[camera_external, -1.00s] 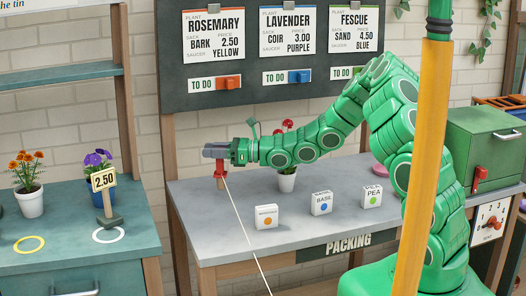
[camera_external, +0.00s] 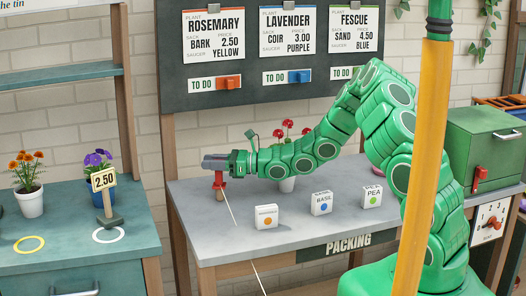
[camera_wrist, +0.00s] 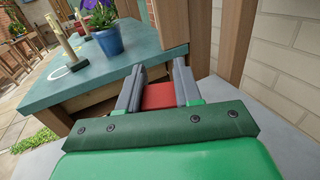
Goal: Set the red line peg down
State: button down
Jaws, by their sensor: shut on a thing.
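The red line peg (camera_external: 219,182) is upright at the left end of the grey packing table (camera_external: 205,235), with a brown lower part and a white line running from it toward the front. Its red top (camera_wrist: 158,96) shows between the jaws in the wrist view. My gripper (camera_external: 212,163) is shut on the peg's top, with the arm reaching in from the right. The peg's foot appears at the tabletop, but I cannot tell whether it touches.
Three small white boxes, one a basil box (camera_external: 322,203), stand along the table's front. A pot with red flowers (camera_external: 287,184) is behind my forearm. A teal bench (camera_external: 130,255) stands across a gap at left. A yellow post (camera_external: 425,160) crosses in front of my arm.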

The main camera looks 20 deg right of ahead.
jog(key=c, duration=0.8)
grip_release()
jog(key=shift+v, duration=6)
